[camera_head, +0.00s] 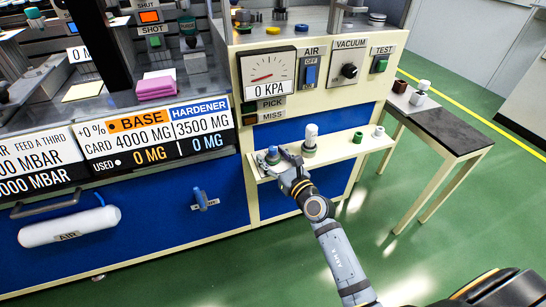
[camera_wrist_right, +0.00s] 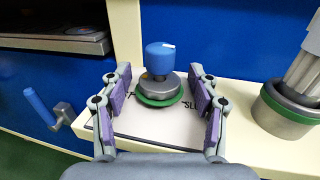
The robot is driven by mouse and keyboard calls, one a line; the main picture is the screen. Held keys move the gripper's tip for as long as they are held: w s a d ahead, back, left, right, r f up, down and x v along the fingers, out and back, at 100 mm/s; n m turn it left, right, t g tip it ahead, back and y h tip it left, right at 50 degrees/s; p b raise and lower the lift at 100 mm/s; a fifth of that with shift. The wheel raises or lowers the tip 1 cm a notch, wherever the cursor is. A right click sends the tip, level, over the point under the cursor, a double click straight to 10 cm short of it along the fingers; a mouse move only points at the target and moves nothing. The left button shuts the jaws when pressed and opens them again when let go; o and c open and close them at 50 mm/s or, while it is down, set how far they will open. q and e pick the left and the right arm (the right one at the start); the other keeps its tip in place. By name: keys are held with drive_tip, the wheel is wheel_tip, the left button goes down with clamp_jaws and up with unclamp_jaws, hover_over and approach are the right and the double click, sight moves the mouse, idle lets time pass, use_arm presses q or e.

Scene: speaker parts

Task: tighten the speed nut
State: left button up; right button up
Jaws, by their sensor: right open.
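A round grey fitting (camera_wrist_right: 158,88) stands on a small labelled plate on a cream shelf. It has a blue cap (camera_wrist_right: 160,58) on top and a green ring (camera_wrist_right: 158,101) around its base. I cannot tell which part is the speed nut. In the head view the blue cap (camera_head: 272,151) is at the shelf's left end. My right gripper (camera_wrist_right: 156,92) is open, its purple-padded fingers on either side of the fitting, with visible gaps. In the head view the right gripper (camera_head: 287,163) reaches it from the front. My left gripper is not in view.
A grey cylinder with a green ring (camera_wrist_right: 282,112) stands right of the gripper on the shelf (camera_head: 335,150). Small green (camera_head: 379,132) and brown (camera_head: 357,137) parts sit farther right. A blue lever (camera_wrist_right: 40,106) sticks out at left. The gauge (camera_head: 268,77) reads 0 KPA.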

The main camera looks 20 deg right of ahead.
drive_tip(key=shift+s, duration=0.1)
drive_tip(key=v, duration=1.2)
drive_tip(key=shift+d, duration=0.1)
